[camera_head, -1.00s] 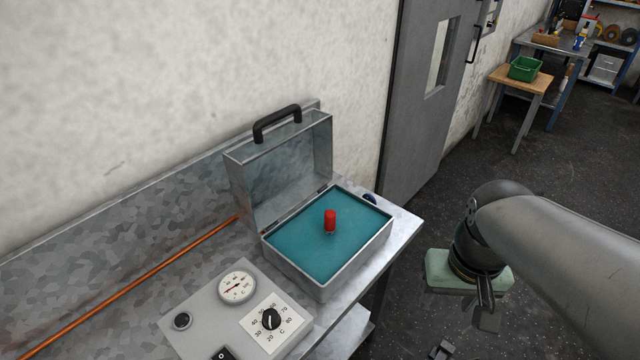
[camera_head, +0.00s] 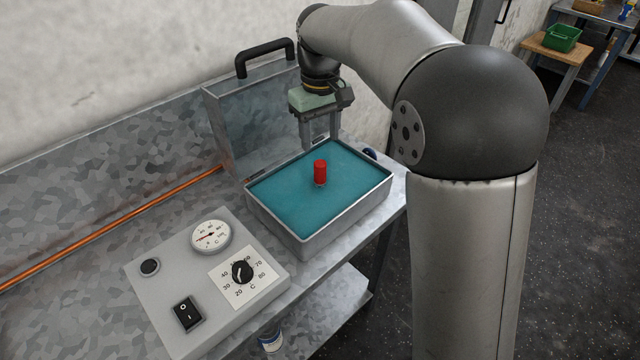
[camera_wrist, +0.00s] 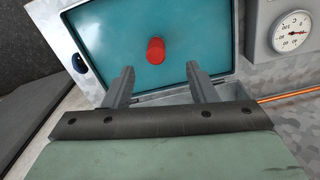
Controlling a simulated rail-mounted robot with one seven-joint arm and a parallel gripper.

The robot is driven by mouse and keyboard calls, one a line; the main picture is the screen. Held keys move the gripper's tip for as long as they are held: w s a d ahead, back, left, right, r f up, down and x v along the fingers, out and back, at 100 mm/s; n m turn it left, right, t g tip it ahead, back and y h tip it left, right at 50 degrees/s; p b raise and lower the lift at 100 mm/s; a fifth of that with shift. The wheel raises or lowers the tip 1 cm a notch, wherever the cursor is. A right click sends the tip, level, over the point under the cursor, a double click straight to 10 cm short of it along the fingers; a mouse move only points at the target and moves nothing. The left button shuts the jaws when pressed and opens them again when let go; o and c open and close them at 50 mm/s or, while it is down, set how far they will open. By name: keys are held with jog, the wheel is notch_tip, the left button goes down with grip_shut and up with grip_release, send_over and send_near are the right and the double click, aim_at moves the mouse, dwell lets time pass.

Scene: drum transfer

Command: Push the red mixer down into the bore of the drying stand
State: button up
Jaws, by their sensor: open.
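The red mixer (camera_head: 320,172) is a small red cylinder standing upright near the middle of the teal surface (camera_head: 285,195) inside an open metal case (camera_head: 330,233). It also shows in the wrist view (camera_wrist: 156,50), ahead of the fingertips and between their lines. My gripper (camera_head: 319,136) hangs over the back part of the case, behind the mixer and apart from it. Its two fingers are spread with nothing between them, as the wrist view (camera_wrist: 160,70) also shows. I cannot make out a drying stand or a bore; the mixer's foot shows only slightly.
The case's raised lid (camera_head: 225,120) with a black handle stands close to my gripper at the left. A grey control box (camera_head: 205,285) with gauge, knob and switch sits in front. A copper pipe (camera_head: 120,231) runs along the bench (camera_head: 75,300). Floor lies right.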

aim_at(320, 162)
notch_tip(320, 162, down, 6)
jog(key=shift+r, duration=0.15)
jog(key=f, duration=0.1)
jog(key=w+f, duration=0.1)
jog(key=f, duration=0.1)
jog(key=f+p, duration=0.1)
jog(key=shift+w+f, duration=0.25)
jog(key=shift+f, duration=0.55)
jog(key=shift+r, duration=0.1)
grip_shut()
